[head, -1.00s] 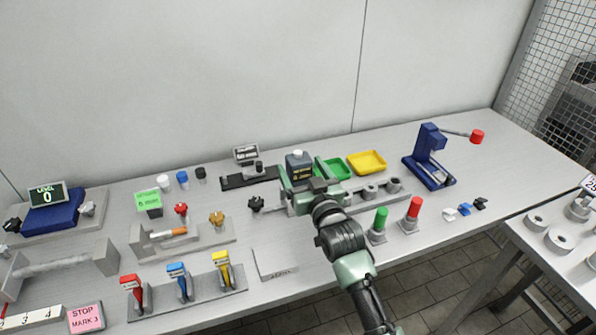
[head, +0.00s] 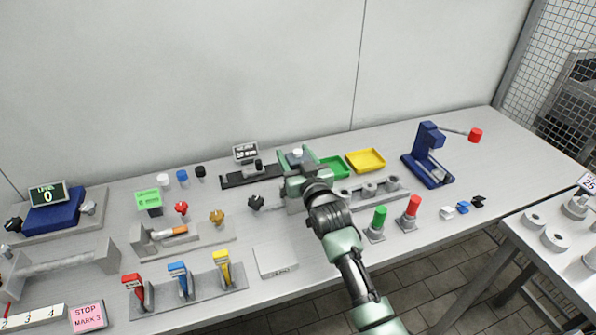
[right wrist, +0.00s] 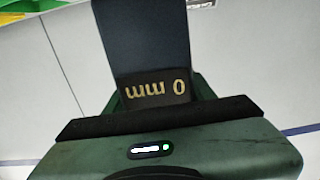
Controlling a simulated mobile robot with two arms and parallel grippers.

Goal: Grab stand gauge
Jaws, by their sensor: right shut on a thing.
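The stand gauge (head: 296,155) is a dark blue block with a pale top, standing on the table towards the back. In the head view my right gripper (head: 299,170) covers most of it. In the right wrist view the gauge (right wrist: 145,40) rises from between my jaws, with a dark display reading "0 mm" upside down. My right gripper (right wrist: 160,115) is shut on the gauge. The gauge's base is hidden, so I cannot tell whether it is off the table. My left gripper is not in view.
A grey block with round sockets (head: 395,186) lies just right of the gripper. Green (head: 333,166) and yellow (head: 366,160) trays stand behind it. A black slide with a small display (head: 246,153) lies to the left. Red and green handles stand in front at right.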

